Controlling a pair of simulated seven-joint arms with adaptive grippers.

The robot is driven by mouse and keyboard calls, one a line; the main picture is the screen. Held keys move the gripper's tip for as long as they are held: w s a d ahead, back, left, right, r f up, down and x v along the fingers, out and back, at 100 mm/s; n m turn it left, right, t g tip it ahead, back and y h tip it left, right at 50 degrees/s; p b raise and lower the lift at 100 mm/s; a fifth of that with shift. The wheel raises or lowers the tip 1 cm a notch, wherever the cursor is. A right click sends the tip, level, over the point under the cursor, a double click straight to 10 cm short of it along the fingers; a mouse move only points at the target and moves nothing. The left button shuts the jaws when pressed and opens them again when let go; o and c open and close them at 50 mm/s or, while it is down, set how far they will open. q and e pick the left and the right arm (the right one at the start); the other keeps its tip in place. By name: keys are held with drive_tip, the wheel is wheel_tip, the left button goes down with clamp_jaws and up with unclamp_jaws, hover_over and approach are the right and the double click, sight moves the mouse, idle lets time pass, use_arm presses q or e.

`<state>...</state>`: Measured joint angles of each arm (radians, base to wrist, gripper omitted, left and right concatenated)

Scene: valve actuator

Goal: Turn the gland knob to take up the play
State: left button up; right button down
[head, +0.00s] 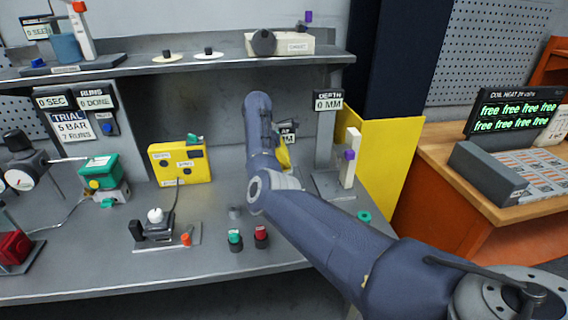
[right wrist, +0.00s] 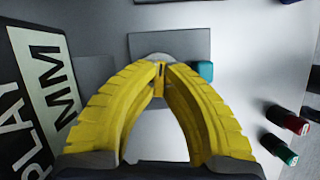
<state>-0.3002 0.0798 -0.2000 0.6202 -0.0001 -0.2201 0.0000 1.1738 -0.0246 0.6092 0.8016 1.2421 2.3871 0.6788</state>
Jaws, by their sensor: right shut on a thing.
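My right gripper (right wrist: 161,76) has its yellow fingers closed together at the tips on a small pale round part, which I take for the gland knob (right wrist: 154,57). Most of the knob is hidden by the fingertips. It sits in front of a grey square plate (right wrist: 190,44). In the head view only a bit of a yellow finger of this gripper (head: 283,157) shows behind my right arm. My left gripper is not in view.
A teal part (right wrist: 205,70) is close beside the fingertips. Green (head: 235,238) and red (head: 261,235) buttons stand on the bench below my arm. A post with a purple piece (head: 349,155) stands right of the arm.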

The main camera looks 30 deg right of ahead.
drive_tip(key=shift+d+m+g, duration=0.1)
drive_tip(key=shift+m+g, duration=0.2)
drive_tip(key=shift+m, duration=0.5)
drive_tip(key=c, duration=1.5)
unclamp_jaws()
drive_tip(key=shift+o, duration=0.2)
wheel_tip(320, 180, up, 10)
